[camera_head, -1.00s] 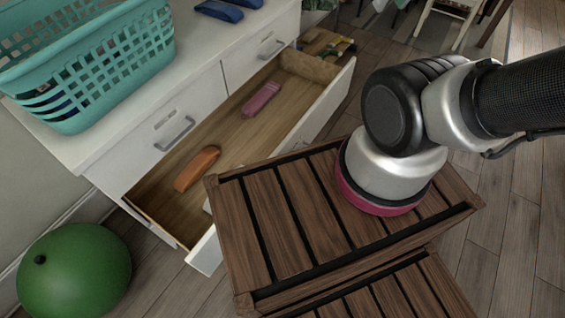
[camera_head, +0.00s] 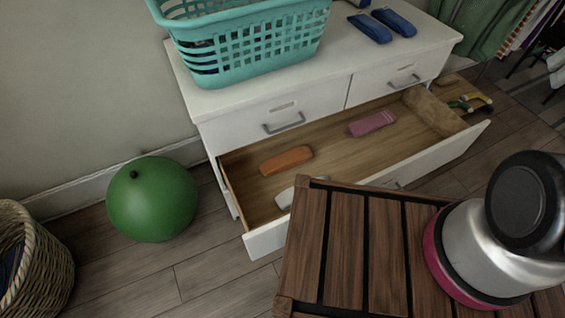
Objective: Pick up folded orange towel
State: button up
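The folded orange towel (camera_head: 286,160) lies on the floor of the open drawer (camera_head: 335,151), toward its left end. A folded pink towel (camera_head: 371,124) lies farther right in the same drawer. A white item (camera_head: 286,197) lies near the drawer's front, partly hidden by the wooden slatted surface. My gripper is outside the view; only part of my arm shows at the lower right, above the slats, well apart from the orange towel.
A white dresser (camera_head: 240,115) holds a teal laundry basket (camera_head: 250,50) and folded blue towels (camera_head: 393,22). The wooden slatted surface (camera_head: 345,250) stands before the drawer. A green ball (camera_head: 152,200) and a wicker basket (camera_head: 40,265) stand left, with bare floor between.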

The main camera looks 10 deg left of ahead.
aim_at(282, 161)
jog(key=i+l+u, duration=0.15)
jog(key=u, duration=0.25)
jog(key=l+u, duration=0.4)
jog(key=i+l+u, duration=0.1)
jog(key=u, duration=0.3)
jog(key=l, duration=0.1)
